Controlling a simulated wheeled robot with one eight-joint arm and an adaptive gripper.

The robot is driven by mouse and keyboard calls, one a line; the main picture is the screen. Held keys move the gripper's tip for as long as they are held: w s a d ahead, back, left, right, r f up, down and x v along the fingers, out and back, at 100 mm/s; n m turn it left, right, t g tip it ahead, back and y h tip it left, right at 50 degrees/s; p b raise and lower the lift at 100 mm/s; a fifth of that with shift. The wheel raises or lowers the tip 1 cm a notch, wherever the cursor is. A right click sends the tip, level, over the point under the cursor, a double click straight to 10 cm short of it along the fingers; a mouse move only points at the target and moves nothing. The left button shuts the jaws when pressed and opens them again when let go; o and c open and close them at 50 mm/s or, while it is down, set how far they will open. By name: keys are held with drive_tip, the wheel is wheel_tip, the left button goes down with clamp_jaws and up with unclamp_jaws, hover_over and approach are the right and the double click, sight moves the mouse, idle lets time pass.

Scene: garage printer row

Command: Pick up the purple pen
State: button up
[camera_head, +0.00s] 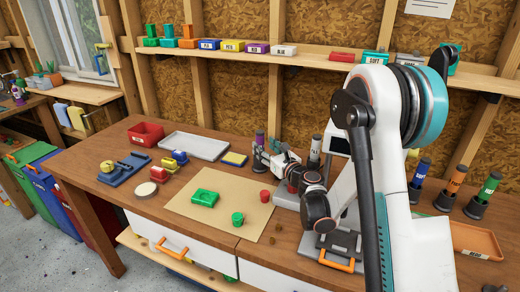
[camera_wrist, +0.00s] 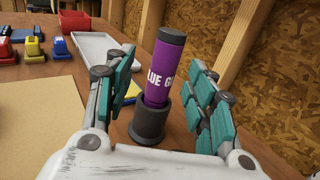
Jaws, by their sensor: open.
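The purple pen (camera_wrist: 163,72) is a thick purple cylinder with a dark cap and white lettering. It stands, slightly tilted in the picture, in a dark round holder (camera_wrist: 149,124) on the workbench. In the head view the pen (camera_head: 260,138) shows only in part behind my gripper (camera_head: 266,158). In the wrist view my gripper (camera_wrist: 160,80) is open, with its teal-padded fingers on either side of the pen.
A tan mat (camera_head: 185,207) holds green and red parts. Other pens (camera_head: 454,186) stand in holders at right. The wooden wall and shelf (camera_head: 305,53) are behind.

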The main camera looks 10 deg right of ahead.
sight(262, 142)
drive_tip(key=shift+d+b+x, duration=0.15)
drive_tip(key=shift+b+x, duration=0.35)
drive_tip(key=shift+x, duration=0.9)
drive_tip(key=shift+d+b+x, duration=0.1)
drive_tip(key=shift+b+x, duration=0.35)
drive_tip(key=shift+x, duration=0.95)
drive_tip(key=shift+r, duration=0.2)
clamp_jaws()
